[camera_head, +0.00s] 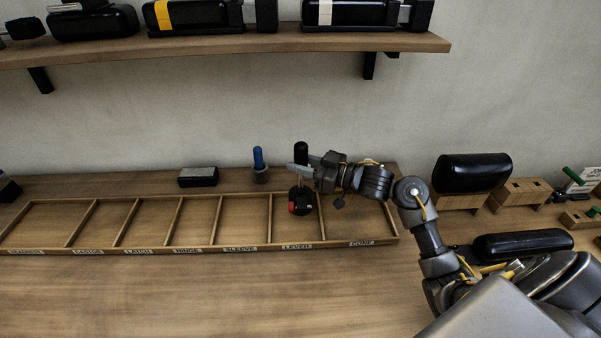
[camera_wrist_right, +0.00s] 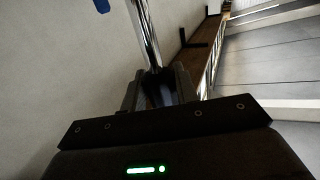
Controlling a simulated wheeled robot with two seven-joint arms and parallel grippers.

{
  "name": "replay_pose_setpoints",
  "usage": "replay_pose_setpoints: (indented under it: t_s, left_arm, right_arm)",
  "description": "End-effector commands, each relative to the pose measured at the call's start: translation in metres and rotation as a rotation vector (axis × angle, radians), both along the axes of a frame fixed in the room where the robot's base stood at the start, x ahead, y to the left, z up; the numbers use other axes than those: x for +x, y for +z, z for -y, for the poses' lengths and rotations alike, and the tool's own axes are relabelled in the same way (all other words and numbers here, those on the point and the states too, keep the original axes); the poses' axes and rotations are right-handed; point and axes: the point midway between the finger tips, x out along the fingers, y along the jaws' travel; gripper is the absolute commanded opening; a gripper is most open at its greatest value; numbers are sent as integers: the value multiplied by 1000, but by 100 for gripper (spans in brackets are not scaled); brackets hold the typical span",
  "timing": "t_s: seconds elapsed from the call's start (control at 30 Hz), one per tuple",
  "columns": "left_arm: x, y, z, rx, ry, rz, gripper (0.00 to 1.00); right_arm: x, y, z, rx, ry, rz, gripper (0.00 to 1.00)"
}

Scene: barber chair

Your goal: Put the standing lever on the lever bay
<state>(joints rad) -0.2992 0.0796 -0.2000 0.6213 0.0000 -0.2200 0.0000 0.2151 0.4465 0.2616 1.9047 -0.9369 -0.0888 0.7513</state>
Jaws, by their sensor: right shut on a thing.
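The lever has a black grip (camera_head: 301,151), a thin metal shaft and a dark base with red marks (camera_head: 300,203). It is upright, with its base over the back part of the lever bay (camera_head: 298,230). I cannot tell whether the base touches the bay floor. My right gripper (camera_head: 303,172) comes in from the right and is shut on the shaft below the grip. In the right wrist view the chrome shaft (camera_wrist_right: 146,35) runs down between the fingers (camera_wrist_right: 160,88). My left gripper is not in view.
The long wooden tray (camera_head: 160,250) has several labelled bays; those left of the lever look empty. Behind it stand a blue-handled piece (camera_head: 259,165) and a black block (camera_head: 198,177). A shelf (camera_head: 230,45) hangs above. Black cushions on wooden blocks (camera_head: 522,194) are at right. The front table is clear.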

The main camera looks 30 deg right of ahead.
Motion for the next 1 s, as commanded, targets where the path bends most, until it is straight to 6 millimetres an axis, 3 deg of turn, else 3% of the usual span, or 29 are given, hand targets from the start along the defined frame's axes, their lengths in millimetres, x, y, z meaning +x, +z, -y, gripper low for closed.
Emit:
replay_pose_setpoints:
  t_s: [0.23, 0.53, 0.93, 0.97, 1.0]
  left_arm:
    - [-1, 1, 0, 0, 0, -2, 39]
    - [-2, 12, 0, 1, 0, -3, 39]
    - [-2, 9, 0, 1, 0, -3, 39]
    - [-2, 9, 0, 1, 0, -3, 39]
    - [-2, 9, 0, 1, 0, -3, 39]
  right_arm:
    - [5, -4, 1, 2, -1, 5, 0]
    - [8, -35, 2, 3, -1, 4, 0]
    - [8, -41, 2, 1, -1, 4, 0]
    - [8, -43, 2, 1, 0, 1, 32]
    - [8, -42, 2, 0, 0, 0, 38]
